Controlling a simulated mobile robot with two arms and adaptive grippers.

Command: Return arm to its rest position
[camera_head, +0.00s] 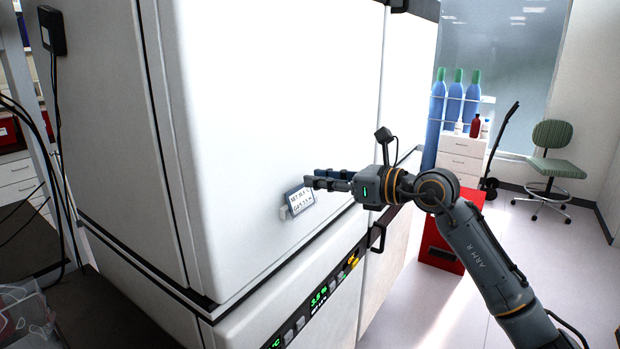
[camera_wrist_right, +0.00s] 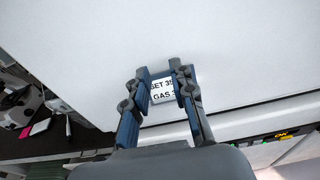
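My right arm (camera_head: 482,262) reaches in from the lower right. Its gripper (camera_head: 316,179) is at the front of the large white cabinet (camera_head: 265,110), close to a small blue-edged label (camera_head: 299,200) with printed text. In the right wrist view the gripper's two fingers (camera_wrist_right: 159,74) stand apart. The label (camera_wrist_right: 162,90) shows in the gap, with the fingers covering the ends of its text. I cannot tell whether the fingers touch the label or cabinet. My left arm and gripper are not in view.
Below the label is a control panel with a green display (camera_head: 318,297) and a black handle (camera_head: 377,238). A red cabinet (camera_head: 441,247) stands behind my right arm. Blue cylinders (camera_head: 455,100), a white drawer unit (camera_head: 461,156) and a green chair (camera_head: 552,150) are farther back. Open floor lies at right.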

